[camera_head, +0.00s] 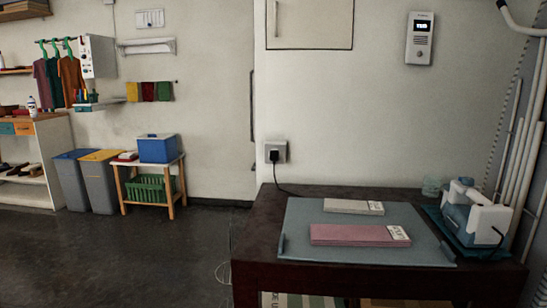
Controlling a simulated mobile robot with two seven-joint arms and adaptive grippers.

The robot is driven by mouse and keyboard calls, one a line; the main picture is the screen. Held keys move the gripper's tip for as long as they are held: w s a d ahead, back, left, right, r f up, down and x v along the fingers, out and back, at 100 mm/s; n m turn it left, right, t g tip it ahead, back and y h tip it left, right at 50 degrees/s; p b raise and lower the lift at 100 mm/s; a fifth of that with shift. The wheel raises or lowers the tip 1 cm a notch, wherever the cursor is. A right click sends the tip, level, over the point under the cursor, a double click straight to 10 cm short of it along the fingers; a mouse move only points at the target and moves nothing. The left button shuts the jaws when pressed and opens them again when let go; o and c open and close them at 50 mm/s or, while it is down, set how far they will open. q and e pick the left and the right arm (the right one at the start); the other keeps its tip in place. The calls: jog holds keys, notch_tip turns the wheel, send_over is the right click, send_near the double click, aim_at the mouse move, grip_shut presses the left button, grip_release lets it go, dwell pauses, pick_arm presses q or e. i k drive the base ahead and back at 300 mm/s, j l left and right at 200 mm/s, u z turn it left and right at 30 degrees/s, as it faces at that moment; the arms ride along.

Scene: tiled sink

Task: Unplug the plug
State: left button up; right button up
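A black plug (274,155) sits in a pale wall socket (281,146) just above the back left edge of a dark table (258,235). A black cord (288,190) hangs from the plug and runs down onto the tabletop. Neither of my grippers shows in the head view.
The table bears a grey-blue mat (300,215) with a pink block (345,234) and a paler block (345,206) on it. A blue and white device (478,215) stands at the right near several pipes. Open dark floor (130,255) lies left of the table.

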aim_at(274, 154)
jog(key=i+j+z, duration=0.25)
jog(key=j+z, duration=0.2)
jog(key=j, duration=1.15)
jog(key=j+z, duration=0.5)
jog(key=j, duration=1.1)
